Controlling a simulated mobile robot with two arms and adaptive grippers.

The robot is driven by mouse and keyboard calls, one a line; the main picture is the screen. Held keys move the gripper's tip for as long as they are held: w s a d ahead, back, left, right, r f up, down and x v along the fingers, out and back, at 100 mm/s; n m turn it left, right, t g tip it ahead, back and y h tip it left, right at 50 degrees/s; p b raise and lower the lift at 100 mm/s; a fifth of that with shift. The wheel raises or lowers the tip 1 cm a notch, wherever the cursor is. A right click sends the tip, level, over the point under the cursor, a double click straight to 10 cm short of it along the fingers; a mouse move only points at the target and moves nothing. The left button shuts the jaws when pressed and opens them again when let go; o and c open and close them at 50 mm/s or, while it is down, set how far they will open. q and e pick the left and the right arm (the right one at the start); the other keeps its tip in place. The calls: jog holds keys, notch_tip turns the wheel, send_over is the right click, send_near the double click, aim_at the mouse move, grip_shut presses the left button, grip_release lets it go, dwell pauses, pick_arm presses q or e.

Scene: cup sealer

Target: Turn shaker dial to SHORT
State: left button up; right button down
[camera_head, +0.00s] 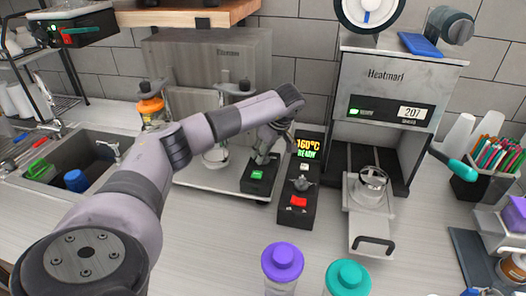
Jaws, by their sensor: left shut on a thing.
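The shaker (205,181) stands on the counter left of centre, with a grey back panel and a light base. Its black control box (247,187) with a lit green button (257,175) sits at its right front corner. My left gripper (262,158) reaches down to the back of this box, behind the green button. It is shut on what appears to be the shaker dial, which its fingers hide. I cannot read the dial's setting. My right gripper is not in view.
Right of my gripper is the sealer's black panel (285,210) with a "160°C READY" display, a knob and a red switch. The Heatmark sealer (385,88) stands behind. Shaker cups with purple (283,256) and teal (348,277) lids stand in front.

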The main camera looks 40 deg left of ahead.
pick_arm(q)
jog(key=shift+f, duration=0.15)
jog(key=o, duration=1.1)
jog(key=shift+w, duration=0.1)
jog(key=shift+o, duration=0.2)
jog(key=v, duration=1.2)
